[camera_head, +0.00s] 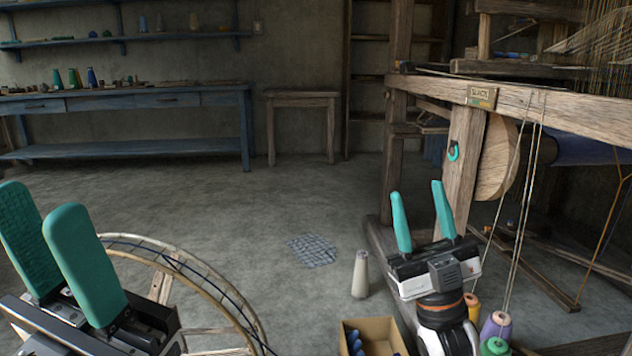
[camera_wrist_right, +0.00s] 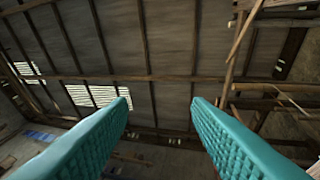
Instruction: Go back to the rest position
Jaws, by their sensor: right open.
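My left gripper (camera_head: 52,240) is at the lower left of the head view, its two teal fingers pointing up. The fingers overlap in this view, so I cannot tell how far apart they are. My right gripper (camera_head: 422,210) stands upright right of centre, in front of the loom, its teal fingers spread apart with nothing between them. In the right wrist view the open fingers (camera_wrist_right: 160,104) point toward the roof beams.
A spoked wheel (camera_head: 215,285) stands beside my left gripper. A box (camera_head: 378,331) of dark spools, a pale cone (camera_head: 360,275) and coloured thread cones (camera_head: 495,327) are near my right arm.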

